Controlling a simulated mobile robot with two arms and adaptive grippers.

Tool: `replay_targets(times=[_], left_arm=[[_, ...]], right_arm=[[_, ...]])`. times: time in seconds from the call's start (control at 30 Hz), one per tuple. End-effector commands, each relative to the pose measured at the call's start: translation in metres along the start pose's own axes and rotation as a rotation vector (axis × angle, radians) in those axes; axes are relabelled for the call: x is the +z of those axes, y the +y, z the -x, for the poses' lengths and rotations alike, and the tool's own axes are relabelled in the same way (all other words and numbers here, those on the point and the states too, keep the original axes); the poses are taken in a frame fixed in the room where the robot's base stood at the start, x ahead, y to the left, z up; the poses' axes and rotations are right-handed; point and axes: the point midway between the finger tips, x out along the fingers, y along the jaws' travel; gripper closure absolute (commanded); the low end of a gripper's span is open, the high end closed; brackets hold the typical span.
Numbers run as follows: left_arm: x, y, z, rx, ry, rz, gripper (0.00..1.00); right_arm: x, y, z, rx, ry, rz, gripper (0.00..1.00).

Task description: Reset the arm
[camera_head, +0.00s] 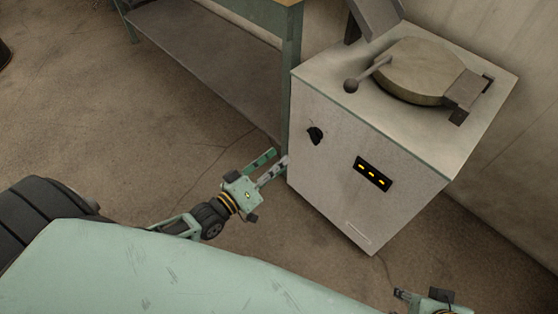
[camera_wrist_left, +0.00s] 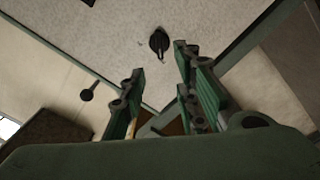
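My left gripper (camera_head: 278,158) is open and empty, in front of the lower left edge of a white cabinet (camera_head: 325,185). In the left wrist view its two green-padded fingers (camera_wrist_left: 158,62) are spread apart with nothing between them. The overlap in the head view does not show whether a fingertip touches the cabinet. My right gripper (camera_head: 425,297) shows only in part at the bottom right edge, and its fingers are too cut off to judge.
The cabinet has a round lid (camera_head: 415,70) with a ball-ended handle (camera_head: 351,86), a dark knob (camera_head: 315,135) and a panel with yellow lights (camera_head: 372,174). A green-legged table (camera_head: 291,75) stands behind it at left. Floor (camera_head: 150,150) at left is clear.

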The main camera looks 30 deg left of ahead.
Motion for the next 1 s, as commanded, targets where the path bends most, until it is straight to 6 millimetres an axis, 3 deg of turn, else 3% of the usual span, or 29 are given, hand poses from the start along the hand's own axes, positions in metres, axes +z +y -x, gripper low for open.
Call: replay_targets(times=[0.4, 0.67, 0.8, 1.0], left_arm=[[0.004, 0.002, -0.001, -0.007, -0.014, -0.005, 0.71], [0.054, 0.030, -0.005, -0.111, -0.222, -0.130, 0.71], [0.077, 0.044, 0.006, -0.193, -0.378, -0.250, 0.71], [0.088, 0.052, 0.040, -0.327, -0.599, -0.414, 0.71]], right_arm=[[0.000, 0.000, 0.000, 0.000, 0.001, 0.000, 0.60], [0.000, 0.000, 0.000, 0.000, 0.000, 0.000, 0.60], [0.000, 0.000, 0.000, 0.000, 0.000, 0.000, 0.60], [0.000, 0.000, 0.000, 0.000, 0.000, 0.000, 0.60]])
